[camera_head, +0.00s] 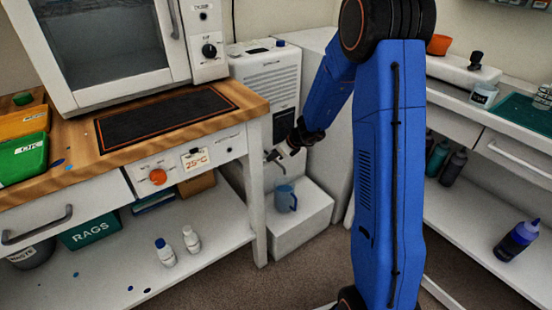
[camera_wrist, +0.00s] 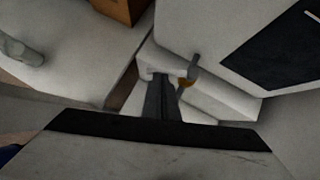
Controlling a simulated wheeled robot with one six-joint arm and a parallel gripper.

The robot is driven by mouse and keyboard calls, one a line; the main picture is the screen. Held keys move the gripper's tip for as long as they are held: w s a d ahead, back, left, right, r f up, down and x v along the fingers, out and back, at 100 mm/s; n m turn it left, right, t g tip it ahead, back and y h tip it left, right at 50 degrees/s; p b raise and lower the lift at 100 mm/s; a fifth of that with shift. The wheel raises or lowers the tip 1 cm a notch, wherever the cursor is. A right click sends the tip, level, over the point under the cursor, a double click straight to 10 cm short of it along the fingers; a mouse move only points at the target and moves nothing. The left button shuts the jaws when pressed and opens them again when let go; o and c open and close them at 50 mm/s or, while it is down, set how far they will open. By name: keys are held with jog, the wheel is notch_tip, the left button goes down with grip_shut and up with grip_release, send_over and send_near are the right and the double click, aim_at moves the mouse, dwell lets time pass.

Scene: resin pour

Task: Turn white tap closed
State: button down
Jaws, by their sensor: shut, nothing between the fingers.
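The tap (camera_head: 273,156) sticks out low on the front of the white machine (camera_head: 270,85). It looks small and grey here, and its handle angle is hard to read. In the wrist view a grey lever-like part (camera_wrist: 194,68) with a small brass-coloured part stands just right of the fingertips. My gripper (camera_head: 288,149) is at the machine's front, close beside the tap, partly hidden by my wrist. In the wrist view my gripper (camera_wrist: 163,78) is shut and empty. Whether it touches the tap I cannot tell. A blue mug (camera_head: 286,198) stands below the tap.
The mug stands on a white block (camera_head: 290,228). The wooden bench (camera_head: 255,104) and its leg are left of the machine. Two white bottles (camera_head: 191,240) stand on the lower shelf. At right, a lower shelf (camera_head: 455,220) holds a purple bottle (camera_head: 516,240).

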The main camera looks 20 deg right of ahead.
jog(key=shift+w+a, duration=0.3)
jog(key=shift+a, duration=0.25)
jog(key=shift+w+a, duration=0.25)
jog(key=shift+a, duration=0.35)
